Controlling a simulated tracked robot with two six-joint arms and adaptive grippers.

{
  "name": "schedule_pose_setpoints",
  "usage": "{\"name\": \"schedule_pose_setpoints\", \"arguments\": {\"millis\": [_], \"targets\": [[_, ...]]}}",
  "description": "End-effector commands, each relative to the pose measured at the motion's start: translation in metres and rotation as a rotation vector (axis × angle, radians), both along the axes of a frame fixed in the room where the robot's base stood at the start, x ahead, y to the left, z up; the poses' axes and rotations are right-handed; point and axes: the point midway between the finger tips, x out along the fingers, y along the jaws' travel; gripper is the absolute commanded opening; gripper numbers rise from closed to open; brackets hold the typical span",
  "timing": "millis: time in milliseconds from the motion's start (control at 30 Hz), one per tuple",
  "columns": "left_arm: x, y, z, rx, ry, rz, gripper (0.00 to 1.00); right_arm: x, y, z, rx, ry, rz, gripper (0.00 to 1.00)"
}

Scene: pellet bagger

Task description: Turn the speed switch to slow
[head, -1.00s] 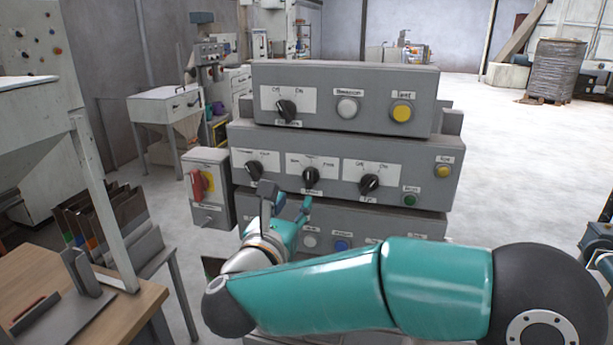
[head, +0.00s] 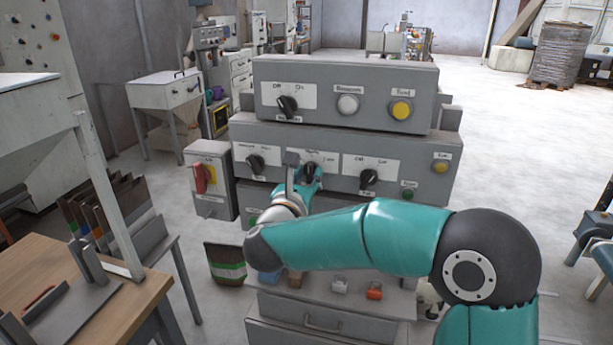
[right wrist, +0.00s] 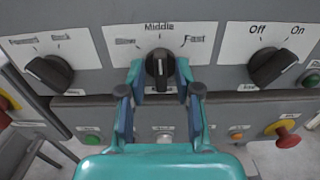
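The speed switch (right wrist: 159,67) is a black knob on a white plate marked Slow, Middle and Fast in the right wrist view. Its pointer stands upright, at Middle. My right gripper (right wrist: 160,75) is open, with one teal fingertip on each side of the knob and a small gap showing on both sides. In the head view my right gripper (head: 304,174) is at the middle knob of the second panel row and partly hides it. My left gripper is not in view.
A black knob (right wrist: 49,72) is left of the speed switch, and an Off/On knob (right wrist: 277,67) is right of it. Several buttons and a red knob (right wrist: 288,134) sit below. A red-handled switch box (head: 207,180) stands left of the panels.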

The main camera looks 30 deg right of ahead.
Motion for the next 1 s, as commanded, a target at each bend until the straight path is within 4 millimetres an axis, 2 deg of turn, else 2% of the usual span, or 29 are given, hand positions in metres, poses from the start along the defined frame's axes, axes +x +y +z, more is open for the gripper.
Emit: {"name": "schedule_pose_setpoints", "arguments": {"millis": [33,167,567,1000], "targets": [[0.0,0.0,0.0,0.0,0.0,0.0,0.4,0.0,0.0,0.0,0.0,0.0,0.0,0.2],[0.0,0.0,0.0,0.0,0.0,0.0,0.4,0.0,0.0,0.0,0.0,0.0,0.0,0.0],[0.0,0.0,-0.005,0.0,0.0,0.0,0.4,0.0,0.0,-0.001,-0.017,0.018,0.0,0.0],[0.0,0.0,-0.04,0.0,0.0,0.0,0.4,0.0,0.001,-0.004,-0.186,0.214,0.001,0.0]]}}
